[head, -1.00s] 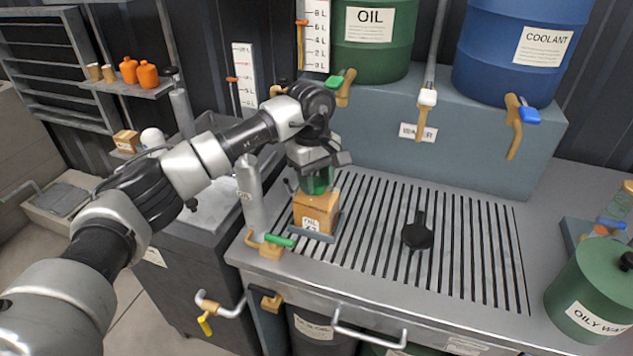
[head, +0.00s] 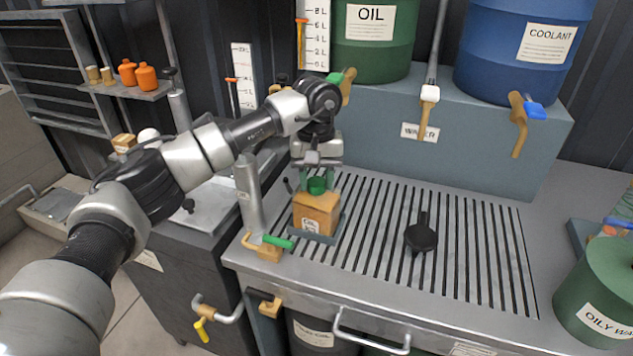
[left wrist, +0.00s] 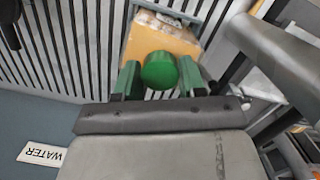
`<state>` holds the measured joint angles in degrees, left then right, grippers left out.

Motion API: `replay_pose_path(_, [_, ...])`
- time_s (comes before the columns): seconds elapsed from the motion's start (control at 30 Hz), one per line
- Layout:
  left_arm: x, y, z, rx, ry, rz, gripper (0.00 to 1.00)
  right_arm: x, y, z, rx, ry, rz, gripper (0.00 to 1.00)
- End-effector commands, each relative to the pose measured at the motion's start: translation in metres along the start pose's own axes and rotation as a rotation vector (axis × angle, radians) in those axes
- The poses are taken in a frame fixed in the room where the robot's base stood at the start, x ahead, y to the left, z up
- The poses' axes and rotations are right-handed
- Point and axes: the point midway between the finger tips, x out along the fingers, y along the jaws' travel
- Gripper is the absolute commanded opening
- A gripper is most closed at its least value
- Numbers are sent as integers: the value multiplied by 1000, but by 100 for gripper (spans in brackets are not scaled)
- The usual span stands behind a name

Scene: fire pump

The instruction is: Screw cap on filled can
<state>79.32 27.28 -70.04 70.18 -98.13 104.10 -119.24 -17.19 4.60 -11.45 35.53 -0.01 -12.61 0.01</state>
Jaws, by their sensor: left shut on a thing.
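The can (head: 316,214) is a tan box-shaped can with a white label, standing upright in a grey-blue holder at the left end of the slotted drain grate. The green cap (head: 317,186) is over the can's top; I cannot tell whether it is threaded on. My left gripper (head: 318,183) reaches down over the can, with its fingers on either side of the cap. In the left wrist view, the cap (left wrist: 159,70) sits between the green fingertips (left wrist: 160,80), with the can (left wrist: 160,38) beyond it. My right gripper is not in view.
A grey cylinder (head: 250,193) and a green-handled brass tap (head: 272,246) stand close left of the can. A black round object (head: 420,236) lies on the grate (head: 465,250). The oil drum (head: 372,45), coolant drum (head: 515,50) and their taps are behind. The green oily-waste can (head: 598,300) is at right.

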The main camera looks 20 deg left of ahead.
Motion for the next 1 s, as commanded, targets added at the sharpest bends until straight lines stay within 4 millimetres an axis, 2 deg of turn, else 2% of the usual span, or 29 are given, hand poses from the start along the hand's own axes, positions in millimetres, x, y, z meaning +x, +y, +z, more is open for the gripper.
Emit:
replay_pose_path(0.1, [0,0,0,71,1,-8,20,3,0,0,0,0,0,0])
replay_pose_path(0.4, [0,0,0,86,0,-10,20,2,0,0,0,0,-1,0])
replay_pose_path(0.57, [1,1,0,251,2,-31,20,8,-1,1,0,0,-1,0])
replay_pose_path(0.67, [0,1,0,269,1,-33,20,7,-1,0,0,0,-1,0])
replay_pose_path(0.8, [1,1,0,396,1,-49,20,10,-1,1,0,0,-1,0])
replay_pose_path(1.0, [0,1,0,436,0,-53,20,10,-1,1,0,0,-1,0])
